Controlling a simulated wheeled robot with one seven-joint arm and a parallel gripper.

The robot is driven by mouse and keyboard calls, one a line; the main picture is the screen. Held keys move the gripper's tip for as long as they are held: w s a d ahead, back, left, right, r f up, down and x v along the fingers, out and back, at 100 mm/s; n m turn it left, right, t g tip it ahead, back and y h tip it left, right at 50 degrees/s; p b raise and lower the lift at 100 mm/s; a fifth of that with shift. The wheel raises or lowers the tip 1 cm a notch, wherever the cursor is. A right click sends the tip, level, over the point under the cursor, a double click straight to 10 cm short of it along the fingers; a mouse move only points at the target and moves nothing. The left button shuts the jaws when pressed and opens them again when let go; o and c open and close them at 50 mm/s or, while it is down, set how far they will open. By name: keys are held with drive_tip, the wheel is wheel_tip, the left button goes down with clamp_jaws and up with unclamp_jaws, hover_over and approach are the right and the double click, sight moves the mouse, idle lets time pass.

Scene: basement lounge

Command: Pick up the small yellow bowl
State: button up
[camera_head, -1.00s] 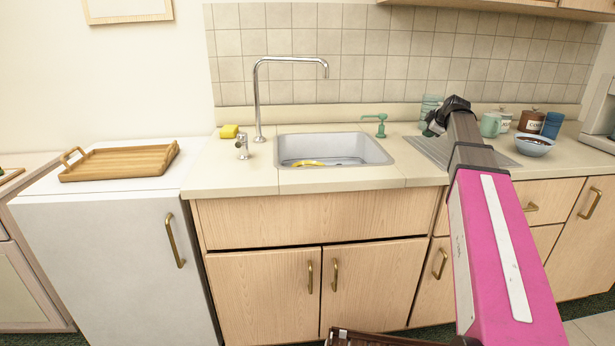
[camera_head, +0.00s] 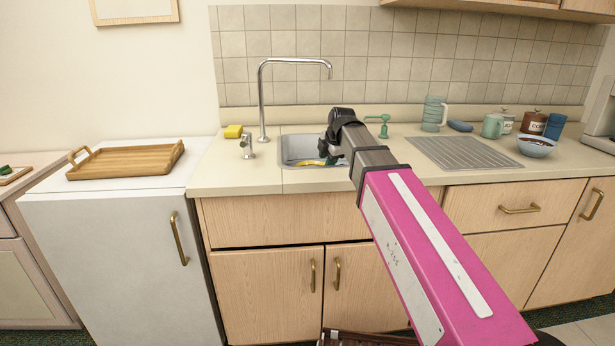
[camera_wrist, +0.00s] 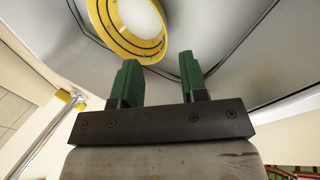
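The small yellow bowl (camera_head: 307,162) lies inside the grey sink (camera_head: 291,146), partly hidden by the sink's front edge and my arm. In the wrist view the bowl (camera_wrist: 107,34) shows a yellow rim with dark rings and a pale inside; it is cut off by the top edge. My gripper (camera_wrist: 160,68) has two green fingers standing apart with nothing between them. The bowl is beyond the fingertips, mostly past the left finger; whether they touch is not clear. In the head view my gripper is over the sink, its fingertips hard to make out.
A tall faucet (camera_head: 262,98) stands behind the sink's left side, with a small tap (camera_head: 247,148) and yellow sponge (camera_head: 233,131) nearby. A green soap dispenser (camera_head: 383,125) stands behind my arm. A ridged drainboard (camera_head: 465,153), cups and a blue-white bowl (camera_head: 536,147) are right.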

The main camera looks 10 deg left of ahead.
drive_tip(key=shift+x, duration=5.4)
drive_tip(key=shift+s, duration=0.1)
drive_tip(key=shift+c, duration=0.4)
clamp_jaws()
